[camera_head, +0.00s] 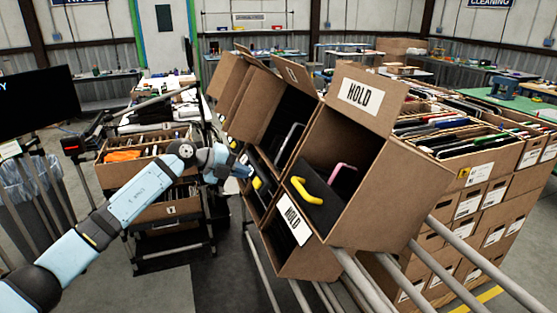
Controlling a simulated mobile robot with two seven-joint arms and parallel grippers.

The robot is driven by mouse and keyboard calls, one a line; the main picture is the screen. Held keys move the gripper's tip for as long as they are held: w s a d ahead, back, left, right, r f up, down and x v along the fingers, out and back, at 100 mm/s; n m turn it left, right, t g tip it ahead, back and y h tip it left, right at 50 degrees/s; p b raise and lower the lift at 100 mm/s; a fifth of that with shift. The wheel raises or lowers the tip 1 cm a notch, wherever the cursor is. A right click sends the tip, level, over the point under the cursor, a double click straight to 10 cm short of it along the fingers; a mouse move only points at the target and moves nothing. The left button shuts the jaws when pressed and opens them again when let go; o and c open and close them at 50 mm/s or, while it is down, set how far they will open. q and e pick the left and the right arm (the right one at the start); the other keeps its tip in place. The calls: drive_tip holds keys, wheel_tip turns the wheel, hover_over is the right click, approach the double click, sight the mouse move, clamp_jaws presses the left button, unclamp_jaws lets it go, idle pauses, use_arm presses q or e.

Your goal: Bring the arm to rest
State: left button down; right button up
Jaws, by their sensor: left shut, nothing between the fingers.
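My left arm reaches in from the lower left in the head view. My left gripper (249,171) is small in the picture, at the left side of the tilted cartons. It is shut and holds nothing. I cannot tell whether it touches a carton. The nearest upper carton (391,196) bears a HOLD label and has a dark inside. A yellow curved item (312,191) and a pink-edged item (340,173) are in it. A lower carton (314,262) also bears a HOLD label. My right gripper is not in view.
Metal rails (362,281) run below the tilted cartons. Stacked file boxes (485,167) stand at the right. A cart with an open box (163,212) stands behind my left arm. A dark monitor (40,103) and a bin (35,190) are at the left. Some floor is clear at bottom centre.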

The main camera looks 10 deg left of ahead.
use_arm(q)
drive_tip(key=s+d+f+n+t+h+p, duration=0.2)
drive_tip(key=s+d+f+n+t+h, duration=0.5)
drive_tip(key=s+d+f, duration=0.5)
drive_tip(key=s+a+f+n+g+y+p, duration=0.1)
drive_tip(key=s+f+n+y, duration=0.6)
drive_tip(key=s, duration=0.8)
drive_tip(key=s+a+f+n+g+y+p, duration=0.2)
drive_tip(key=s+a+f+n+y, duration=0.2)
drive_tip(key=s+f+n+y, duration=0.3)
drive_tip(key=s+f+n, duration=0.4)
drive_tip(key=s+n, duration=0.1)
drive_tip(key=s, duration=0.3)
drive_tip(key=shift+f, duration=0.15)
